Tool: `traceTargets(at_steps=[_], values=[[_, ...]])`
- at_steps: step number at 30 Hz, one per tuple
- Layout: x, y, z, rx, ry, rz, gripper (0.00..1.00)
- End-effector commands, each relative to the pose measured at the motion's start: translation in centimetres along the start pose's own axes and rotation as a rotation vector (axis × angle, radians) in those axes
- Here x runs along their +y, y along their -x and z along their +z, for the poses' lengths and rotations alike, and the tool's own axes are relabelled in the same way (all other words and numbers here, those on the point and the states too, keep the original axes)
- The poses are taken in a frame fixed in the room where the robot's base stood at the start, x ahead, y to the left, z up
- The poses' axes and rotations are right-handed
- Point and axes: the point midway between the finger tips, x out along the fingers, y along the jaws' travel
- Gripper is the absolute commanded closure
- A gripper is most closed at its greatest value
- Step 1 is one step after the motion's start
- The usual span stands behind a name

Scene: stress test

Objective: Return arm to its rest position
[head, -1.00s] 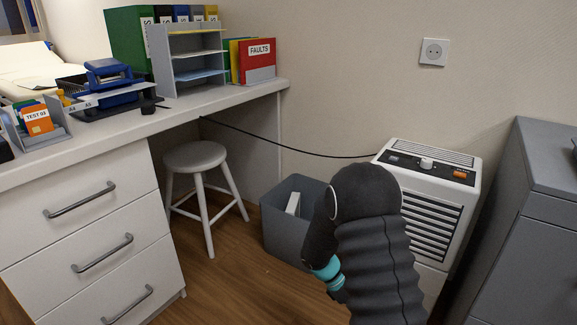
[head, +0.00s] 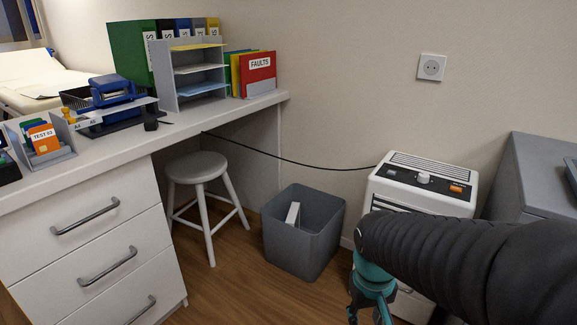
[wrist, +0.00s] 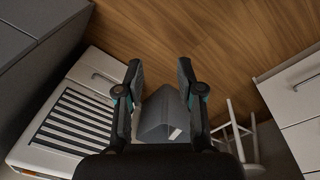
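My black, ribbed arm reaches in from the right edge of the head view and bends down at a teal wrist part. My gripper (wrist: 159,66) hangs below it, partly cut off by the bottom edge of the head view. In the wrist view its two dark fingers stand apart with nothing between them; it is open and empty. The grey bin (wrist: 158,115) shows beyond the fingers, below the gripper. In the head view the bin (head: 290,245) stands on the floor left of my arm, with a white object inside.
A white heater-like unit (head: 420,181) stands behind my arm, partly hidden by it. A grey cabinet (head: 545,160) is at the right. A round stool (head: 196,167) stands beside the white desk (head: 200,118). A black cable (head: 290,160) runs from desk to unit. Some wooden floor is free.

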Motion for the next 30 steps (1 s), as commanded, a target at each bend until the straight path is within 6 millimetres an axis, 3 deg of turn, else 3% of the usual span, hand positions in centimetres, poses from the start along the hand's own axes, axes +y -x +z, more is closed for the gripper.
traceTargets(at_steps=[1,9,16,22,30], values=[[-0.1,1.5,0.7,0.039,-0.019,-0.012,0.63],[-0.2,7.1,4.0,0.223,-0.09,-0.051,0.63],[0.5,11.5,5.5,0.37,-0.115,-0.038,0.63],[0.8,13.2,5.9,0.42,-0.127,-0.032,0.63],[0.9,13.1,5.8,0.417,-0.129,-0.031,0.63]])
